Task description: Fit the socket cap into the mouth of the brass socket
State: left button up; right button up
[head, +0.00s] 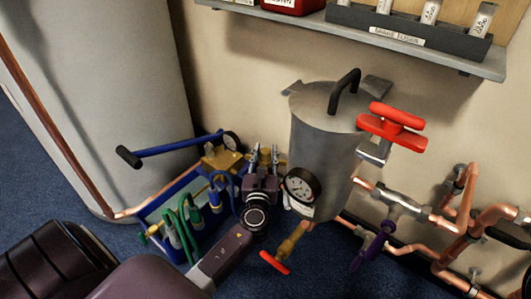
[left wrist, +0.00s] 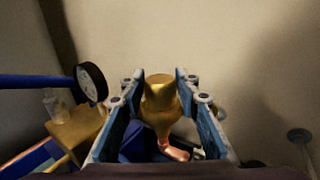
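My left gripper (head: 264,153) reaches in from the lower left, close to the wall behind the blue crate. The piece has a round flat top, a wider collar and a narrowing lower part. I take its upper part for the socket cap. A copper elbow (left wrist: 173,150) shows just below it. I cannot tell where the cap ends and the brass socket begins, or whether they touch. My right gripper is out of view.
A blue crate (head: 152,213) with green-handled tools stands left of my gripper. A blue pump lever (head: 180,146) and gauge are close behind. A grey tank (head: 318,150) with a dial (head: 300,188) is just right. Copper pipes (head: 420,250) run along the wall, right.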

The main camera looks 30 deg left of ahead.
pick_arm(q)
jog(key=o, duration=0.3)
notch_tip(320, 180, up, 10)
dwell(0.7)
dwell(0.5)
